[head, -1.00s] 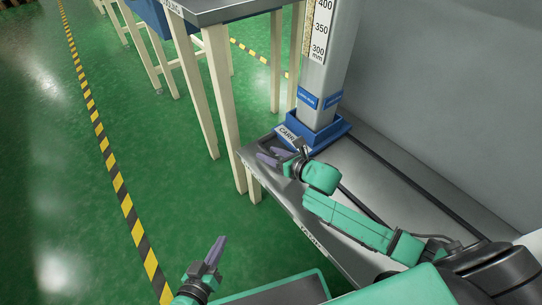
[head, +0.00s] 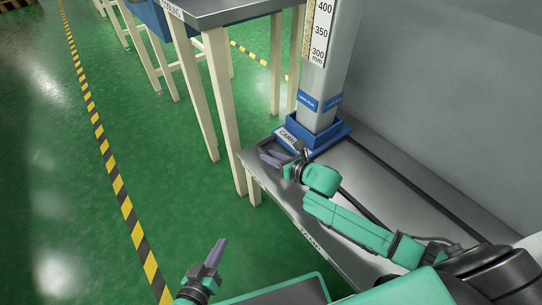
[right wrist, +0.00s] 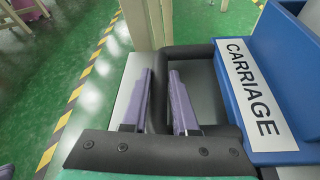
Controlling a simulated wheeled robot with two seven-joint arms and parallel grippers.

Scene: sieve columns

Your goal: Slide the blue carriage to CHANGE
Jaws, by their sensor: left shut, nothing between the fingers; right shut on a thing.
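The blue carriage (head: 334,138) sits at the far end of the grey bench, carrying an upright grey column (head: 326,80) with a millimetre scale. Its white CARRIAGE label (right wrist: 258,95) shows in the right wrist view. A dark handle (right wrist: 198,52) stands out from the carriage's side. My right gripper (head: 272,158) is shut on this handle; its purple fingers (right wrist: 163,95) lie on either side of the bar. My left gripper (head: 218,250) is shut and empty, over the floor left of the bench. I cannot make out a CHANGE mark.
The grey bench (head: 400,175) has a dark rail (head: 415,186) running toward the near right along a grey wall (head: 445,80). Its front edge bears a small unreadable label (head: 313,240). A cream-legged table (head: 215,100) stands close beyond the bench's left end. Green floor lies left.

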